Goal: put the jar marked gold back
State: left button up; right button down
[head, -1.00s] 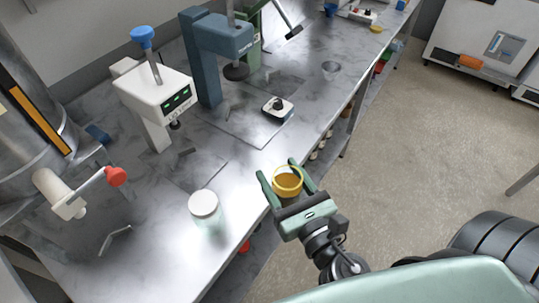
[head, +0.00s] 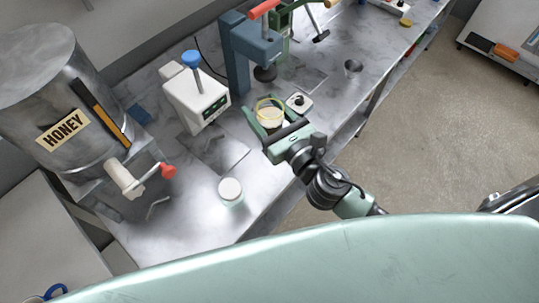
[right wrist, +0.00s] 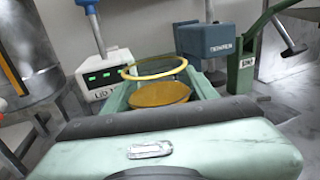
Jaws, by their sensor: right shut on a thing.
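A jar with a gold rim (head: 270,113) and amber contents is between the fingers of my right gripper (head: 268,118), which is shut on it. The jar is over the metal bench, close to the white scale-like device. In the right wrist view the open gold-rimmed jar (right wrist: 157,92) stands upright between the fingers, its amber contents below the rim. I cannot tell whether its base touches the bench. No marking on it can be read. My left gripper is not in view.
A white-lidded jar (head: 230,190) stands near the bench's front edge.

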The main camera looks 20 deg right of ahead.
jog(key=shift+w+r, duration=0.35)
jog(key=shift+f+p, duration=0.4)
notch_tip(320, 180, down, 15)
jog(key=b, duration=1.1)
jog(key=shift+r, duration=0.15)
jog(key=shift+s+f+b, duration=0.1)
jog(key=shift+f+b, duration=2.3)
jog(key=shift+b, duration=0.05)
jog(key=shift+c, duration=2.3)
grip_release()
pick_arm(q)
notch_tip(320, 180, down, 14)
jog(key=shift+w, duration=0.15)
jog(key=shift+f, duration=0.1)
